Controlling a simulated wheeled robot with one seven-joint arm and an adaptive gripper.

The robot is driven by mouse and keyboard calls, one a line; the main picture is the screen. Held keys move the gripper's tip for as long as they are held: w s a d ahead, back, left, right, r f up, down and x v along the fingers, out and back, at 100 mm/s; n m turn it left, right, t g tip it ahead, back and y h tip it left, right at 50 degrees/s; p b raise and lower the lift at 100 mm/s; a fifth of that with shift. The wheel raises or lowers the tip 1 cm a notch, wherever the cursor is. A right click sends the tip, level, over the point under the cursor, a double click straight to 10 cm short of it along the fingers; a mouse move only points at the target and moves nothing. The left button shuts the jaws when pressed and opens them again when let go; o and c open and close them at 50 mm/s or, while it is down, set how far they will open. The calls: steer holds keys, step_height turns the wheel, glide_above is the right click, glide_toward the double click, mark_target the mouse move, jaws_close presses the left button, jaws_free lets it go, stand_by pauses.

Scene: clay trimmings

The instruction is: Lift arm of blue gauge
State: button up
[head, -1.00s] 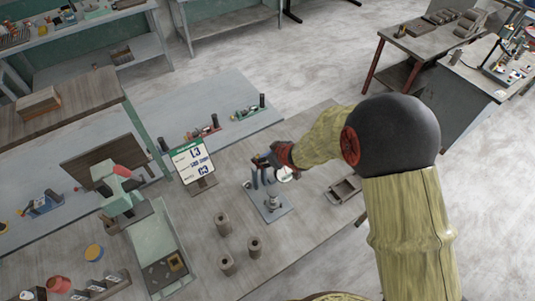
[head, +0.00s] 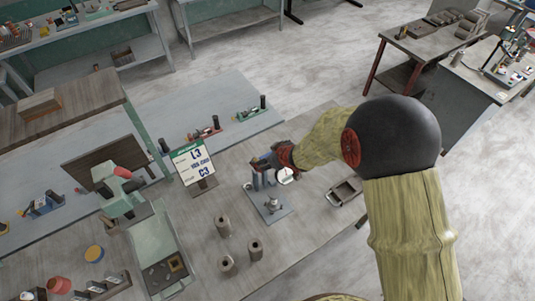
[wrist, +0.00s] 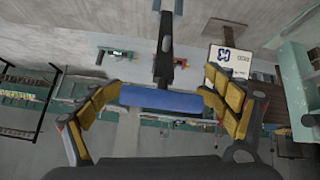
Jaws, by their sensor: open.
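The blue gauge stands on a grey base plate (head: 270,212) on the workbench in the head view, with upright parts and a white round face (head: 286,176) beside my gripper. My gripper (head: 266,164) is at the top of these uprights and partly hides them. In the wrist view, my gripper (wrist: 160,88) is open, with yellow-padded fingers at left and right. A blue bar (wrist: 160,100) lies crosswise between the fingers, its ends close to the pads; I cannot tell whether they touch. A dark post (wrist: 164,50) extends from the bar toward the top of the view.
A sign (head: 193,165) stands left of the gauge. Several grey-brown cylinders (head: 255,249) stand in front of it, and an open metal tray (head: 343,192) lies to its right. A green machine (head: 155,245) stands at left. More small gauges (head: 252,115) sit on the bench behind.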

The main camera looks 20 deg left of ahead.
steer(key=v, duration=1.2)
stand_by(0.4)
